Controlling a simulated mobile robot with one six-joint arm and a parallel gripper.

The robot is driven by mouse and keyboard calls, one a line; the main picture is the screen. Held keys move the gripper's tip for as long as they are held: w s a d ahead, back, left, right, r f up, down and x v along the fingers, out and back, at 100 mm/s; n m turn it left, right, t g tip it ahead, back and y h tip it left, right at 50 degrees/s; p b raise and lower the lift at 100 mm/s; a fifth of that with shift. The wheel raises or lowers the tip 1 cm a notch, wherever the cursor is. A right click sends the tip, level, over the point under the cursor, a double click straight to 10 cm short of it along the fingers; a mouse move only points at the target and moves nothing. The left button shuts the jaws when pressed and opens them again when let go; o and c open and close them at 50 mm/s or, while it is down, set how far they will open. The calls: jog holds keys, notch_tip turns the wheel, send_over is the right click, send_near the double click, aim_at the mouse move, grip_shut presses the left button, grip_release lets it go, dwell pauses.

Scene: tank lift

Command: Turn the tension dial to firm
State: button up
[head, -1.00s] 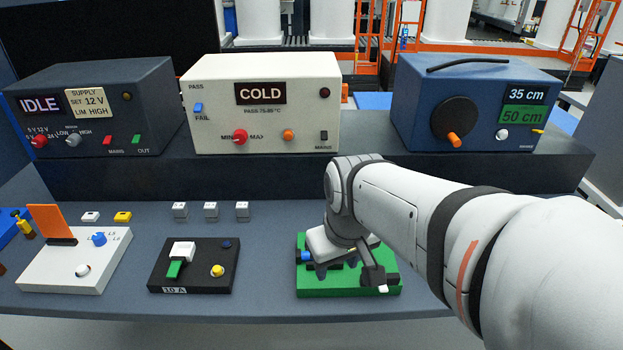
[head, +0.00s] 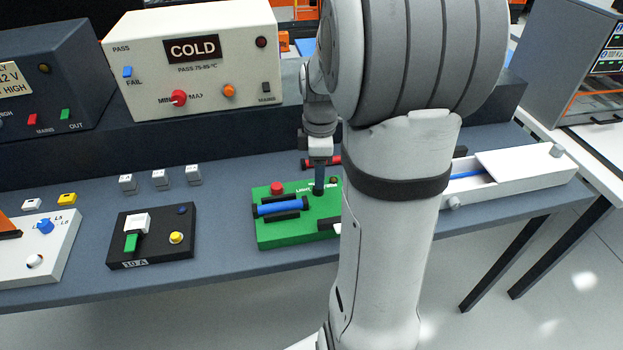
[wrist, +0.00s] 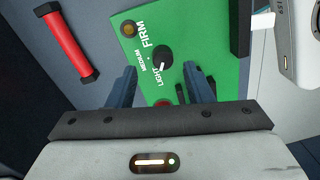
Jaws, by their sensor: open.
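The green board (head: 285,232) stands on the bench, partly hidden behind my arm in the head view. In the wrist view its black tension dial (wrist: 162,57) sits beside the labels LIGHT, MEDIUM and FIRM (wrist: 140,33). The dial's white mark is on the side toward LIGHT. My gripper (wrist: 162,84) is open, with one finger on each side below the dial in the wrist view and nothing between them. In the head view my gripper (head: 319,178) points down over the board's back part, and the dial is hidden there.
A blue roller (head: 280,207) and a red button (head: 276,187) are on the board. A red roller (wrist: 68,47) lies beside it. A white long box (head: 510,175) is to the right. A black switch box (head: 150,235) is left, with free bench between.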

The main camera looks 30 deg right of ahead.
jog(key=shift+f, duration=1.9)
